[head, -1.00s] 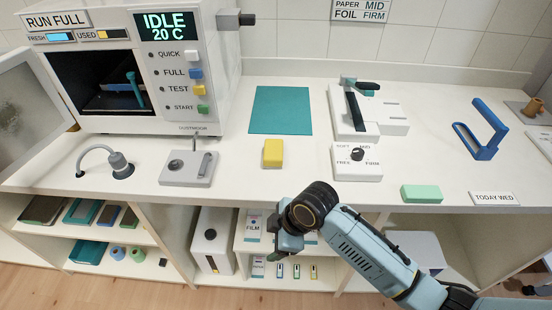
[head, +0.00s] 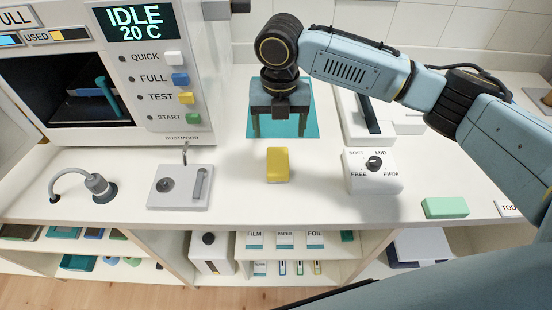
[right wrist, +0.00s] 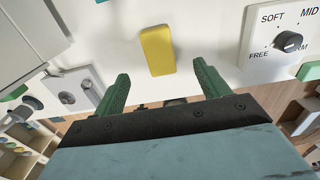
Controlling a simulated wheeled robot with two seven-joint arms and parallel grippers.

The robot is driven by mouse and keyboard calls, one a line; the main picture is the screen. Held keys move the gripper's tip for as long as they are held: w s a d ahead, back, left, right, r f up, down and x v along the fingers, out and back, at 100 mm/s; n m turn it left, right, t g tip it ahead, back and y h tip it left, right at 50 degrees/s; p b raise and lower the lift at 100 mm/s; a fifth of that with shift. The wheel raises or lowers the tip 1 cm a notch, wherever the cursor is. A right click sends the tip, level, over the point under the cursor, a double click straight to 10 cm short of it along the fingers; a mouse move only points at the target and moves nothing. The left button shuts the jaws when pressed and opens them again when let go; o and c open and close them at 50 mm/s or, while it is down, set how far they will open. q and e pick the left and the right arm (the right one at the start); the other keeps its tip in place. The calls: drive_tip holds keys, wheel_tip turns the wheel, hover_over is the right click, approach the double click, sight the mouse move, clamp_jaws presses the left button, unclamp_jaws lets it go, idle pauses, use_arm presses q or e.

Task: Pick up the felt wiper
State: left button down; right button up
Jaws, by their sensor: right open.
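A yellow block (head: 278,165), which I take to be the felt wiper, lies on the white counter left of the dial box. My right gripper (head: 279,135) is open and empty, fingers pointing down. In the head view its fingertips appear just behind the block, one toward each side, apart from it. In the right wrist view the yellow block (right wrist: 158,50) shows beyond and between the two green fingers (right wrist: 160,75), touching neither. My left gripper is out of view.
A dial box (head: 372,172) stands right of the yellow block and a grey fixture (head: 181,187) left of it. A teal mat (head: 312,122) lies behind. A mint block (head: 446,207) lies at the front right. The machine (head: 165,135) stands at the left.

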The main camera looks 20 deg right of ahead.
hover_over(278, 159)
drive_tip(key=f, duration=0.4)
drive_tip(key=shift+w+d+f, duration=0.2)
drive_tip(key=shift+w+f, duration=0.05)
drive_tip(key=shift+f, duration=0.6)
drive_tip(key=f, duration=0.4)
drive_tip(key=shift+s+a+f, duration=0.2)
drive_tip(key=shift+f, duration=0.2)
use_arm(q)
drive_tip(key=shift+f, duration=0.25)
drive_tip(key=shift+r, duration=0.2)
use_arm(e)
drive_tip(key=shift+f, duration=0.25)
drive_tip(key=c, duration=0.9)
drive_tip(key=shift+c, duration=0.8)
